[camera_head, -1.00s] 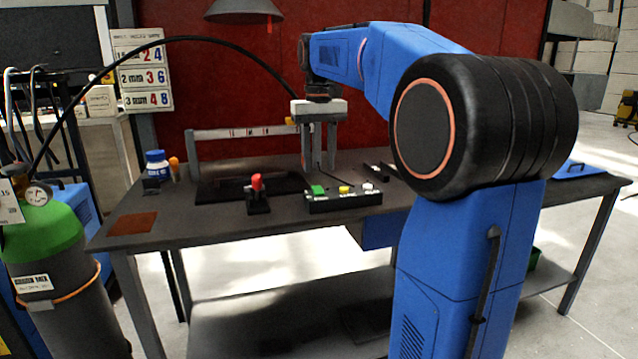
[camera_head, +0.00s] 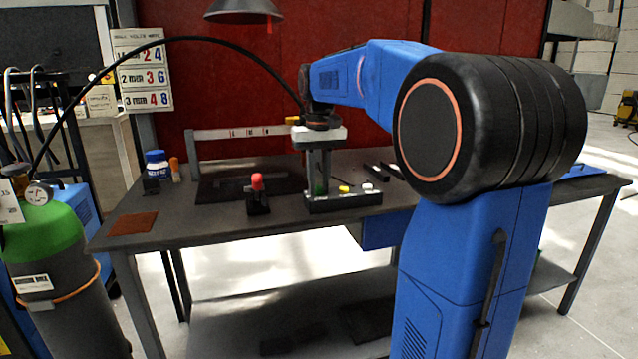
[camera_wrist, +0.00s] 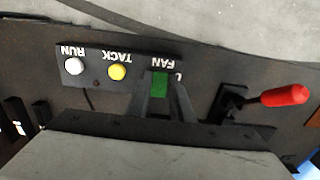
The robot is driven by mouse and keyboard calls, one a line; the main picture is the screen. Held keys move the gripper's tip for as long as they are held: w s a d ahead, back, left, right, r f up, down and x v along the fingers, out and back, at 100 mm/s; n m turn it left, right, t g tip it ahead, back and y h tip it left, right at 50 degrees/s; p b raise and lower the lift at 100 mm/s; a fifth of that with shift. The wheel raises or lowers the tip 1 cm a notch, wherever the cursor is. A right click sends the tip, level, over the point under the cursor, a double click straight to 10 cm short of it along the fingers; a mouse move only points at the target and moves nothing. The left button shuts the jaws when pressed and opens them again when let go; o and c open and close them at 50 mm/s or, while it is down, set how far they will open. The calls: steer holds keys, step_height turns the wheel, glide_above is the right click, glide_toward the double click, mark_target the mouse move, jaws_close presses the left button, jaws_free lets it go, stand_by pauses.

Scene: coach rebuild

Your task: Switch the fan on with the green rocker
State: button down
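The green rocker (camera_wrist: 160,84) sits on the dark switch box (camera_head: 352,202) at the FAN label, at the box's left end in the head view and right end in the wrist view. My gripper (camera_head: 320,186) points straight down over that end of the box. In the wrist view its two dark fingers (camera_wrist: 159,90) stand on either side of the green rocker, with a narrow gap between them. They hold nothing that I can see. In the head view the fingers partly hide the rocker. I cannot tell whether the fingertips touch it, nor which way it is tipped.
A yellow TACK button (camera_wrist: 117,72) and a white RUN button (camera_wrist: 74,66) share the box. A red-handled lever (camera_head: 257,186) stands close beside it. A blue-capped bottle (camera_head: 156,166) is at the back left.

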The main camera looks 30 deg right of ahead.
steer(key=shift+w+d+r+g+y, duration=0.1)
steer(key=shift+w+g+y, duration=0.15)
steer(key=shift+g, duration=0.55)
steer(key=shift+w+d+f+g+y, duration=0.1)
steer(key=shift+w+g+y, duration=0.1)
steer(key=shift+g, duration=0.6)
steer(key=shift+w+r+g+y, duration=0.1)
steer(key=shift+w+g+y, duration=0.15)
steer(key=shift+g, duration=0.55)
steer(key=c, duration=1.6)
jaws_free()
steer(key=shift+o, duration=0.2)
